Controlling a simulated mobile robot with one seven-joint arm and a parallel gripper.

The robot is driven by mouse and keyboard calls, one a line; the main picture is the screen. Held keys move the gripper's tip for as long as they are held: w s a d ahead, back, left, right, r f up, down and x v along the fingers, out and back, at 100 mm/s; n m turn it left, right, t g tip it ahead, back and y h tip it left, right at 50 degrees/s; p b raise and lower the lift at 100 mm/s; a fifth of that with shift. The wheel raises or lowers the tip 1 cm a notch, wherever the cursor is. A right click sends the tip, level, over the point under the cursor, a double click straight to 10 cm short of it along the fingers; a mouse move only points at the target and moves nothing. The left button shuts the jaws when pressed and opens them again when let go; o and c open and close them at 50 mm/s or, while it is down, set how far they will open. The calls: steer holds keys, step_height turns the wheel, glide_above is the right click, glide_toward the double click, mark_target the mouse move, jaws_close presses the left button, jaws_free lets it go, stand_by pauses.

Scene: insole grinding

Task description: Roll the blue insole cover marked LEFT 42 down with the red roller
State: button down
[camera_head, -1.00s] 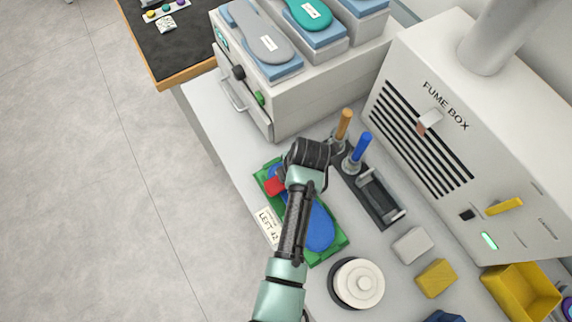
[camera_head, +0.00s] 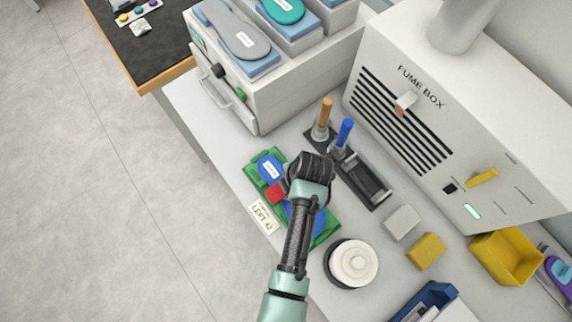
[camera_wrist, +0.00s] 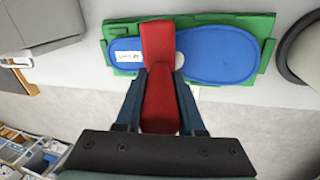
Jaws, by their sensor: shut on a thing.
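The blue insole cover (camera_head: 268,167) lies on a green base (camera_head: 330,233), with a small white label at its narrower end. A white card (camera_head: 264,216) reading LEFT 42 stands beside the base. The red roller (camera_head: 275,193) shows beside my gripper (camera_head: 300,190) in the head view. In the wrist view my gripper (camera_wrist: 160,105) is shut on the red roller (camera_wrist: 158,50). The roller lies across the middle of the blue cover (camera_wrist: 217,55); I cannot tell if it presses on it. My arm hides part of the cover in the head view.
A black tray (camera_head: 363,183) and brushes with orange (camera_head: 326,112) and blue (camera_head: 344,132) handles stand to the right. A round white-topped disc (camera_head: 353,262), a grey block (camera_head: 402,222) and a yellow block (camera_head: 425,251) lie nearby. The fume box (camera_head: 440,110) stands behind.

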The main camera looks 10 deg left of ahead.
steer(key=s+d, duration=0.9)
steer(key=d, duration=0.1)
steer(key=shift+d, duration=0.3)
stand_by(1.4)
steer(key=shift+w+f, duration=0.1)
step_height(320, 180, up, 8)
steer(key=shift+w, duration=0.15)
stand_by(0.5)
